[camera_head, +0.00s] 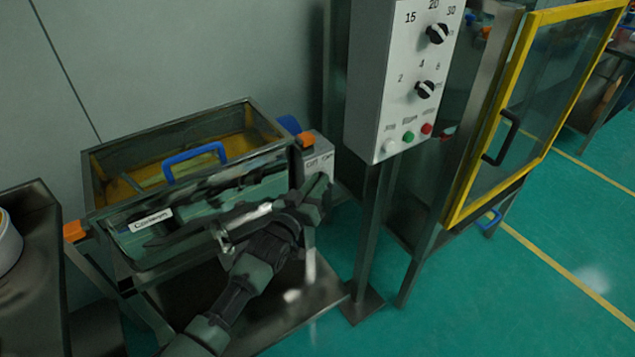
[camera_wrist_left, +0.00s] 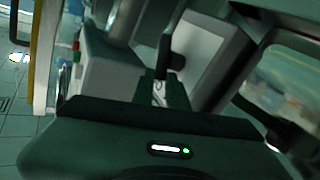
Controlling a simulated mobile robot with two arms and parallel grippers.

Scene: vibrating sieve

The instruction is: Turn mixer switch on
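A small light grey switch box (camera_head: 319,150) with lettering that seems to read off and on is fixed at the right end of the sieve trough. My left gripper (camera_head: 318,192) is just in front of this box and hides its lower part, so the switch itself is not clear. In the left wrist view my left gripper's fingers (camera_wrist_left: 168,75) are close together and look shut, with nothing seen between them. A pale panel (camera_wrist_left: 200,55) is behind them; I cannot tell if they touch it. My right gripper is not in view.
A grey control panel (camera_head: 378,85) with black knobs and coloured buttons stands on a post to the right. The glass-sided trough (camera_head: 165,218) with a blue handle (camera_head: 194,158) is left of the gripper. A yellow-framed door (camera_head: 530,110) stands open at right, with clear green floor (camera_head: 520,290) before it.

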